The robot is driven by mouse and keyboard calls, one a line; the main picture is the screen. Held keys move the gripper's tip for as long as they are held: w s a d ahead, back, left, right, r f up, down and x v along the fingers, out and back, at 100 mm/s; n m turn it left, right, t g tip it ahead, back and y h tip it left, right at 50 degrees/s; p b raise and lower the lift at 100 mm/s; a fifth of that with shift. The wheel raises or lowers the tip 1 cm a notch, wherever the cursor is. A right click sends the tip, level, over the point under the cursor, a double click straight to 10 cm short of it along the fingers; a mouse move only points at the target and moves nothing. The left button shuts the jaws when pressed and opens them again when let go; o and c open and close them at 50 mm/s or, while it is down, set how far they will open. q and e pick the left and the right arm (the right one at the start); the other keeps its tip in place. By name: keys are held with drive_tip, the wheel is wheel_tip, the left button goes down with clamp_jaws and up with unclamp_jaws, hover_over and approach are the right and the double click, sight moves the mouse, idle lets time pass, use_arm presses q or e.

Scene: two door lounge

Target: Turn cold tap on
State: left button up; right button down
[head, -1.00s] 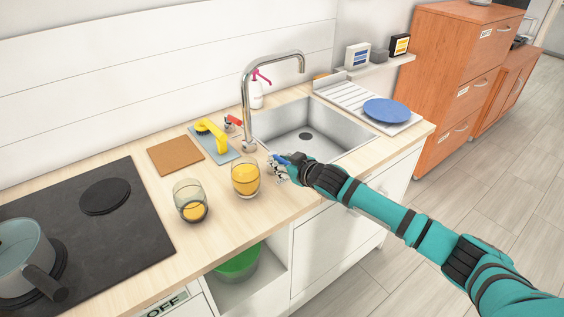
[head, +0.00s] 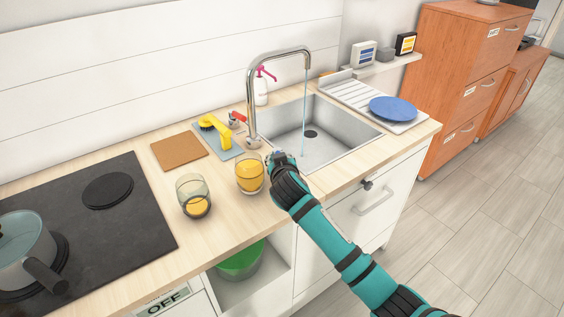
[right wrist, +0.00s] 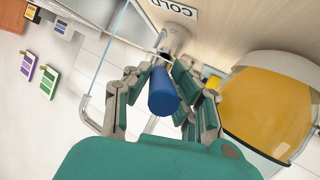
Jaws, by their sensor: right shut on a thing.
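The chrome faucet (head: 251,95) arches over the sink (head: 345,142), and a thin pale blue stream of water (head: 304,115) falls from its spout into the basin. The blue tap handle (right wrist: 162,92) is in the right wrist view, beside a COLD label (right wrist: 180,8) on the counter. My right gripper (head: 278,157) is at the front of the faucet base, and its fingers (right wrist: 168,72) are shut on the blue handle. In the head view the gripper hides this handle. The red-handled tap (head: 237,118) is behind the faucet. My left gripper is out of view.
A glass of orange drink (head: 249,175) stands close to the left of my right gripper; a second glass (head: 194,197) is further left. A stove (head: 100,225) is at left.

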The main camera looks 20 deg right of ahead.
drive_tip(key=shift+a+m+h, duration=0.1)
drive_tip(key=shift+m+h, duration=0.2)
drive_tip(key=c, duration=1.2)
unclamp_jaws()
drive_tip(key=shift+o, duration=0.2)
